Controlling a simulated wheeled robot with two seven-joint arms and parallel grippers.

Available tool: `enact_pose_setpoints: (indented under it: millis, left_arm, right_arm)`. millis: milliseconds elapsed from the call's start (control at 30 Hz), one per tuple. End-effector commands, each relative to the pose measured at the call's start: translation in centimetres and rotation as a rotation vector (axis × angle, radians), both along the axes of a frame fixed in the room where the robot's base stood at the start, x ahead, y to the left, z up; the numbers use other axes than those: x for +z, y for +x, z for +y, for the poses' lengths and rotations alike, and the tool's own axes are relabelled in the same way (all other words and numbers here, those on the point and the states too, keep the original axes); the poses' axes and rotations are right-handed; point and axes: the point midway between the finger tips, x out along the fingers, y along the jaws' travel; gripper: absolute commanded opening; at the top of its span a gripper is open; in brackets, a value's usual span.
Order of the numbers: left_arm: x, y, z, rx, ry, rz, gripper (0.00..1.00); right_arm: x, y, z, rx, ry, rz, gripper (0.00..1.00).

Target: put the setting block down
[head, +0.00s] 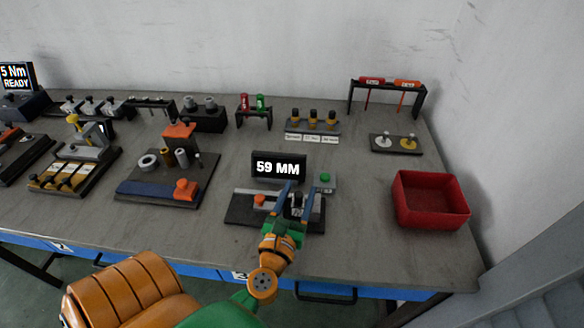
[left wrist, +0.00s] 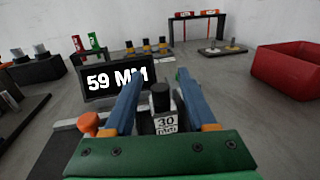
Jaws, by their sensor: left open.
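The setting block (left wrist: 166,122), grey with a black knob on top and a "30" label, stands upright in the left wrist view. It also shows small and partly covered in the head view (head: 297,204), at the gauge station (head: 240,208) by the display reading "59 MM" (head: 278,168). My left gripper (head: 296,186) is open, its two blue fingers on either side of the block. In the left wrist view the fingers (left wrist: 158,80) show a gap around the block's knob. The block's underside is hidden, so I cannot tell exactly what it rests on. My right gripper is not in view.
An orange knob (left wrist: 90,123) is left of my fingers, and a green button (head: 325,178) is right of the display. A red bin (head: 430,212) stands at the right. Fixtures and racks line the left and back. Bare table lies between station and bin.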

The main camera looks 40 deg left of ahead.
Motion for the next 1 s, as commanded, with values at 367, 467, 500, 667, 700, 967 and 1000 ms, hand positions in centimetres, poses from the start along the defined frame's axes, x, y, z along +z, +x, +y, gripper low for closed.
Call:
enact_pose_setpoints:
  millis: [367, 467, 500, 667, 700, 967, 1000]
  left_arm:
    - [-0.6, -7.5, -2.8, -0.002, 0.000, 0.003, 0.57]
    - [-0.3, -8.1, -3.0, -0.001, 0.000, 0.001, 0.57]
    - [-0.1, -8.2, -3.0, -0.001, -0.001, 0.000, 0.57]
    - [0.0, -8.2, -3.0, -0.001, -0.001, -0.001, 0.57]
    - [0.0, -8.2, -3.0, -0.001, -0.001, -0.001, 0.57]
    - [0.0, -8.2, -3.0, -0.001, 0.000, 0.000, 0.57]
    - [0.0, -8.2, -3.0, -0.001, 0.000, 0.000, 0.57]
  right_arm:
    - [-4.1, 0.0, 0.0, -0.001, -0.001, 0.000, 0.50]
    - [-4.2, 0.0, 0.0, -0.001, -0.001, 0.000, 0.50]
    - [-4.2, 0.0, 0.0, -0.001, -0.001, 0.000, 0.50]
    - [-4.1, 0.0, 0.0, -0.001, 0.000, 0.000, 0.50]
    - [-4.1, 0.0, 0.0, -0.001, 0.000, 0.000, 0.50]
    - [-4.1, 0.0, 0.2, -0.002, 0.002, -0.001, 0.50]
    - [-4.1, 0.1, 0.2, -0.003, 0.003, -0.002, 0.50]
